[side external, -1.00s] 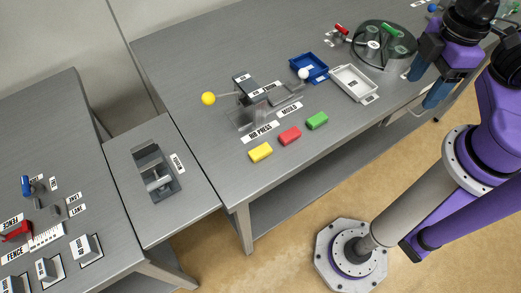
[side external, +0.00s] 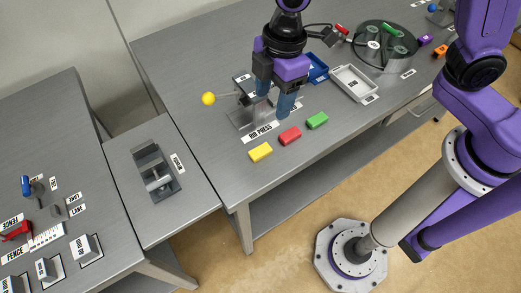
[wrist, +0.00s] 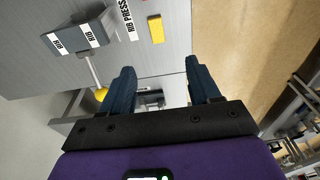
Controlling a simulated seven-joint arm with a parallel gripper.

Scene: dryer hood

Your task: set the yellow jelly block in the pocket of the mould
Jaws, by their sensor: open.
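The yellow jelly block (side external: 260,152) lies on the grey bench in front of the rib press, at the left end of a row of three blocks. It also shows in the wrist view (wrist: 156,28), beyond my fingertips. My gripper (side external: 276,104) is open and empty, hanging fingers-down above the press area, behind and right of the yellow block. In the wrist view, its two blue fingers (wrist: 160,68) stand wide apart. The mould and its pocket are mostly hidden behind my gripper in the side view, so I cannot make out the pocket.
A red block (side external: 290,136) and a green block (side external: 317,120) lie right of the yellow one. The press lever with its yellow ball (side external: 208,99) sticks out left. A blue tray (side external: 318,68), a white tray (side external: 353,83) and a round turntable (side external: 386,42) stand further right.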

